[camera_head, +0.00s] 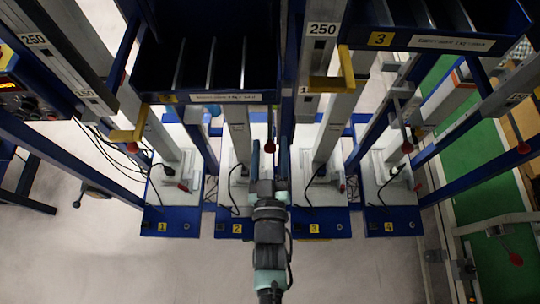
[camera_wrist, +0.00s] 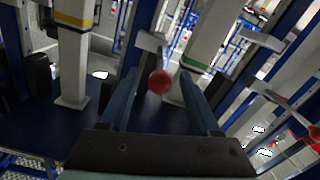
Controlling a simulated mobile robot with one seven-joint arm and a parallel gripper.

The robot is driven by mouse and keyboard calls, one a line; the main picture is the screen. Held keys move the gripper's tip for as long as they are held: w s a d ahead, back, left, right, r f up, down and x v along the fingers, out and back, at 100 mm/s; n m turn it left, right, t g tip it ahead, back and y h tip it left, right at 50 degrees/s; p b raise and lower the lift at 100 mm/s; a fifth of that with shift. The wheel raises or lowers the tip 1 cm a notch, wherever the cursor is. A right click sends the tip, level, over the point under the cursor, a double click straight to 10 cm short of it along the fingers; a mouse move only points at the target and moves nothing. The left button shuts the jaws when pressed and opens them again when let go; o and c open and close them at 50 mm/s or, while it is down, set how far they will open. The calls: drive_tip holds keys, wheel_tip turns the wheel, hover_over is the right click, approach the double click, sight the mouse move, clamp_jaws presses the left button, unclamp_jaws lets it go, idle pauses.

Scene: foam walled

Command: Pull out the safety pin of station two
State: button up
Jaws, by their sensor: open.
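Station two, marked by a yellow "2" label (camera_head: 237,229), is second from left in the row of bases in the head view. My gripper (camera_head: 270,150) reaches in between the columns of stations two and three. Its fingers (camera_wrist: 160,90) are open in the wrist view. A red ball knob (camera_wrist: 160,82) shows in the gap between them, apart from both fingers; its depth is unclear. The same kind of red knob (camera_head: 270,146) shows between the fingers in the head view. I cannot tell a safety pin at station two; my arm and its column hide part of the base.
Stations one (camera_head: 162,227), three (camera_head: 314,229) and four (camera_head: 388,227) stand alongside. Small red parts lie at the bases of station one (camera_head: 183,187) and three (camera_head: 342,187). Dark bins (camera_head: 205,98) hang above. Grey columns flank my gripper closely. Floor in front is clear.

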drive_tip(key=s+b, duration=0.3)
drive_tip(key=s, duration=0.9)
drive_tip(key=shift+s, duration=0.35)
